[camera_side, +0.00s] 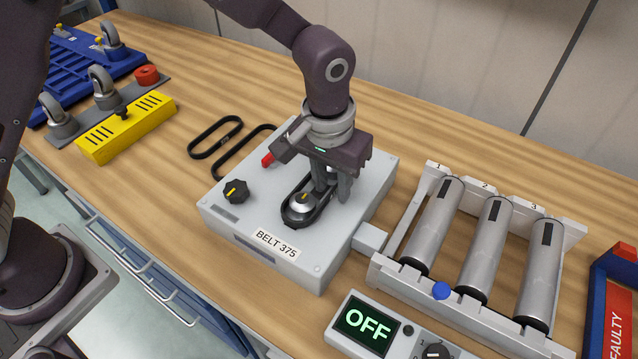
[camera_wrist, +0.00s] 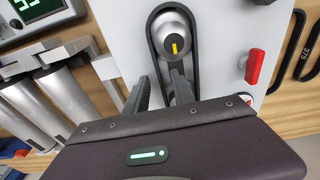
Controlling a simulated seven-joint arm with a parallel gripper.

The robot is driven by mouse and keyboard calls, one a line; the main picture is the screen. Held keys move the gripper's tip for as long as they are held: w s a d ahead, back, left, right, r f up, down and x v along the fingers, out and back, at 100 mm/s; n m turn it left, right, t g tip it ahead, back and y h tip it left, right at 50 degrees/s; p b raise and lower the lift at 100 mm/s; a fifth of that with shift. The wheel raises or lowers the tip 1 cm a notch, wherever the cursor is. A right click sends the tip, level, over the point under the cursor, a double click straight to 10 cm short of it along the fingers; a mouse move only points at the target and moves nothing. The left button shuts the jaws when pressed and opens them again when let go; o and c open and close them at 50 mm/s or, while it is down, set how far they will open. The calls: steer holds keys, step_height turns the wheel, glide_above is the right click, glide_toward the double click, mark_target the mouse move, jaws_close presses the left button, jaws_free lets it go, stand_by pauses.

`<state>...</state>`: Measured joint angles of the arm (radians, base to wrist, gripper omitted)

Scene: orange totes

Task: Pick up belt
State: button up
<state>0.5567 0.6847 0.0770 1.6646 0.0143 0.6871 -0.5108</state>
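A black belt (camera_side: 290,222) runs around a silver pulley (camera_wrist: 173,35) on top of a light grey box (camera_side: 240,215) labelled BELT 375. The belt loop also shows in the wrist view (camera_wrist: 151,50); its far end is hidden by my gripper. My gripper (camera_side: 333,192) points down at the belt, with its fingers apart. In the wrist view its fingers (camera_wrist: 160,90) appear on either side of one belt strand, one inside the loop and one outside. I cannot tell whether they touch the belt.
Two loose black belts (camera_side: 216,153) lie on the wooden table behind the box. The box carries a black knob (camera_side: 236,190) and a red lever (camera_side: 268,159). A roller frame (camera_side: 400,275) and an OFF display (camera_side: 368,322) stand to the right; a yellow block (camera_side: 127,128) lies left.

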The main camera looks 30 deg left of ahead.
mark_target(332, 191)
jaws_close()
steer(key=shift+r, duration=0.1)
step_height(332, 191, up, 10)
stand_by(0.4)
